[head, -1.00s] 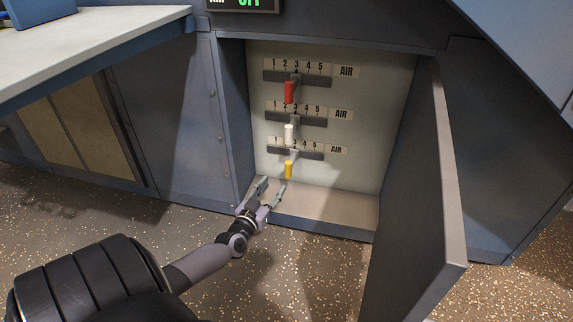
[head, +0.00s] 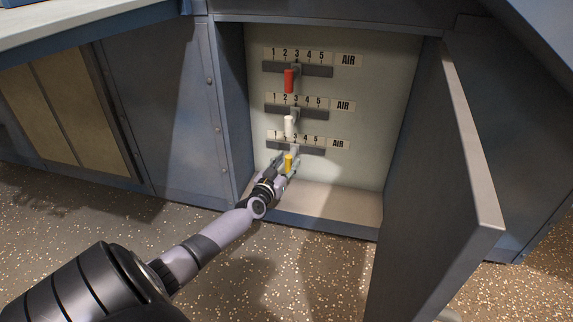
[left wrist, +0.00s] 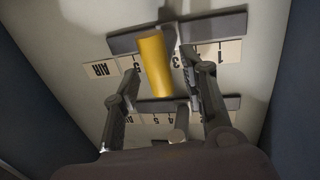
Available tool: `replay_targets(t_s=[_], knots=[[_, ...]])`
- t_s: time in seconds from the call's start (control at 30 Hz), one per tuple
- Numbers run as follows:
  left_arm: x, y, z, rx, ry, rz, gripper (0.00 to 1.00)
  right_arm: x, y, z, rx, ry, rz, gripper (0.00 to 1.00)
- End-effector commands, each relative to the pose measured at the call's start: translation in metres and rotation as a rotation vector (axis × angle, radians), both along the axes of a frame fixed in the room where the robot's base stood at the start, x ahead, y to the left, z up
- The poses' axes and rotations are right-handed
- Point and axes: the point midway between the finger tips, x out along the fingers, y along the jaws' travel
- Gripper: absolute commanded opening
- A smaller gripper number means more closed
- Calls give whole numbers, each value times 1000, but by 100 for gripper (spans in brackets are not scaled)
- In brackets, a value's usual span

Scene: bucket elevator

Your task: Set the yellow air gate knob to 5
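The yellow air gate knob (head: 289,162) hangs from the lowest slider slot (head: 310,151) in the open cabinet. Its stem is near the 3 on the 1-to-5 scale (head: 306,141). My left gripper (head: 284,165) is at the yellow knob with its fingers open, one to each side. In the left wrist view, the yellow knob (left wrist: 154,64) stands between the two spread fingers (left wrist: 163,85). A gap shows on each side, and I see no clear contact. My right gripper is not in view.
Above are a red knob (head: 289,81) and a white knob (head: 290,126), each near 3 on its own scale. The cabinet door (head: 440,190) stands open at the right. The cabinet's left side wall (head: 232,110) is close to my left arm.

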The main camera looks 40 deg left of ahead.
Motion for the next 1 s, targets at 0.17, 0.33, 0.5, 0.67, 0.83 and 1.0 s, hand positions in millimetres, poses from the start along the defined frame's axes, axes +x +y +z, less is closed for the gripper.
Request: replay_targets(t_s=[0.17, 0.33, 0.5, 0.67, 0.83, 1.0], knots=[[0, 0, 0, 0, 0, 0, 26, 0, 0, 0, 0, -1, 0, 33], [0, 0, 0, 0, 0, 0, 14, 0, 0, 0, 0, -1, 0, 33], [0, 0, 0, -1, 0, 0, 3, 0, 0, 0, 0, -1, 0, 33], [0, -1, 0, -1, 0, -1, 0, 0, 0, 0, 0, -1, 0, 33], [0, -1, 0, -1, 0, -1, 0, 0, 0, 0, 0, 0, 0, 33], [0, -1, -1, -2, 0, -1, 0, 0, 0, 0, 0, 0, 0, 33]])
